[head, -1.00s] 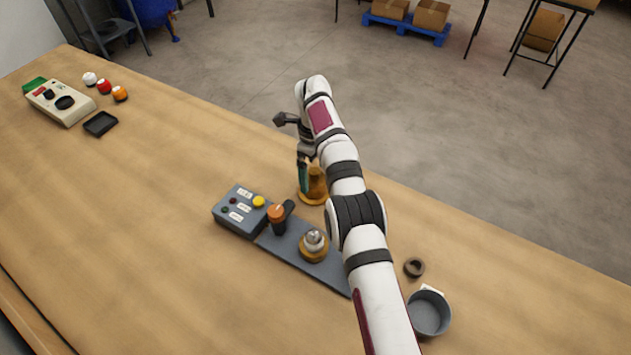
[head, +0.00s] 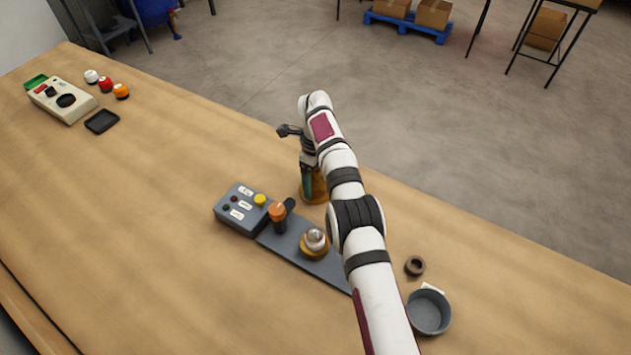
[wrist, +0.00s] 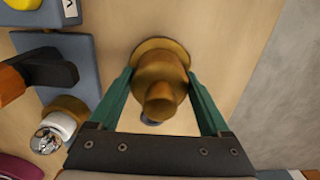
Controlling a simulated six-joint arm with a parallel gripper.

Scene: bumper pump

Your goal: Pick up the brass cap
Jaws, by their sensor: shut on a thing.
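The brass cap (wrist: 160,80) is a golden stepped piece with a wide flange and a narrower knob. In the wrist view it sits between the green fingers of my gripper (wrist: 163,92), which are shut on its sides. In the head view the brass cap (head: 318,186) shows partly behind my gripper (head: 307,188), which points down at it. Its base appears at or very near the table top; I cannot tell whether it touches.
Left of the cap stands a grey control box (head: 240,208) with a yellow button. Beside it a grey plate (head: 325,267) carries an orange-topped lever (head: 278,213) and a brass fitting (head: 314,244). A dark ring (head: 414,265) and grey bowl (head: 428,312) lie to the right.

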